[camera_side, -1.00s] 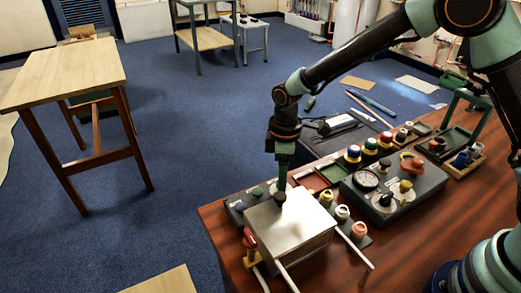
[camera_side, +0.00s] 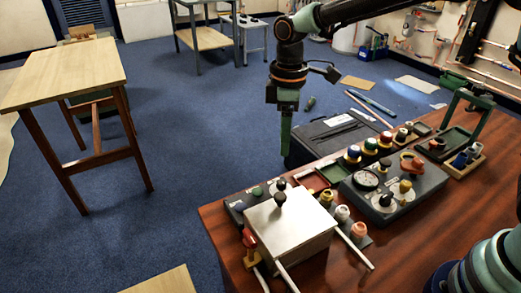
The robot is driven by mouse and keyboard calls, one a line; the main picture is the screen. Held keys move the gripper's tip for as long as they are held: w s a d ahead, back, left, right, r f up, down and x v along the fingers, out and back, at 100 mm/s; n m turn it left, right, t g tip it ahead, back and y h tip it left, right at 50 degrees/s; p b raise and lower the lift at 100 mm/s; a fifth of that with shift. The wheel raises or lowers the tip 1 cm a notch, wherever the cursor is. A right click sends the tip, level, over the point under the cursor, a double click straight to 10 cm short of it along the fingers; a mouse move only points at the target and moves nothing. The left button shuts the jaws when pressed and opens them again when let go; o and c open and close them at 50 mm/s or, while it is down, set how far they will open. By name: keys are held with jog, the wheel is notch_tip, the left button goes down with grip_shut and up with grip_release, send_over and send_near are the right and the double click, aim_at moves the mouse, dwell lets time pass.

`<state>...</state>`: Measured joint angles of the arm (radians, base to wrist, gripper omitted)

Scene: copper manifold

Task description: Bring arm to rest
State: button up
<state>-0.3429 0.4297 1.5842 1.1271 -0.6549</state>
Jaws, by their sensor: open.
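My gripper (camera_side: 286,148) hangs pointing down in the upper middle of the side view, raised clear of the bench. Its narrow green fingers are seen edge-on and nothing shows between them. The lid lies flat on the box and my gripper is apart from the knob. My arm reaches in from the upper right.
On the wooden bench (camera_side: 425,222) stand a gauge panel (camera_side: 421,185), several coloured knobs and caps, a green frame (camera_side: 467,107) and small trays. A dark case (camera_side: 318,139) lies behind. A wooden table (camera_side: 62,72) stands far left. The air above the bench's middle is free.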

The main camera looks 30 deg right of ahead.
jog(key=s+d+r+m+t, duration=0.2)
jog(key=s+d+r+m, duration=0.2)
jog(key=s+d, duration=0.3)
jog(key=s+d+r+m+t, duration=0.3)
jog(key=s+d+r+m, duration=0.1)
jog(key=s+d+m, duration=0.3)
jog(key=shift+d+r+t, duration=0.2)
jog(key=shift+d+t, duration=0.1)
jog(key=shift+d, duration=0.3)
dwell(0.3)
